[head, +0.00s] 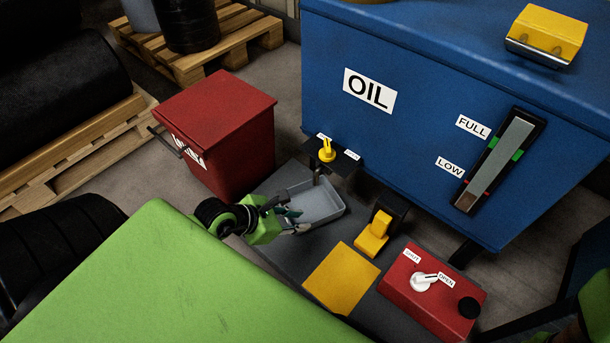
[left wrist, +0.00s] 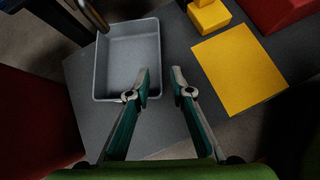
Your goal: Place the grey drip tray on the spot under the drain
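The grey drip tray (head: 325,213) sits flat and empty on the dark grey floor plate in front of the blue oil tank. The drain has a yellow valve handle (head: 326,152), and its spout hangs over the tray's far part in the head view. In the left wrist view the tray (left wrist: 127,55) is at upper left, with the pipe at its top left corner. My left gripper (head: 294,220) is at the tray's near side. Contact is unclear. My right gripper is out of view.
A red bin (head: 214,125) stands left of the tray. A yellow pedal (head: 374,235), a yellow square (head: 342,278) and a red switch box (head: 430,296) are to its right. The blue tank (head: 410,110) rises behind. Pallets (head: 215,45) are at far left.

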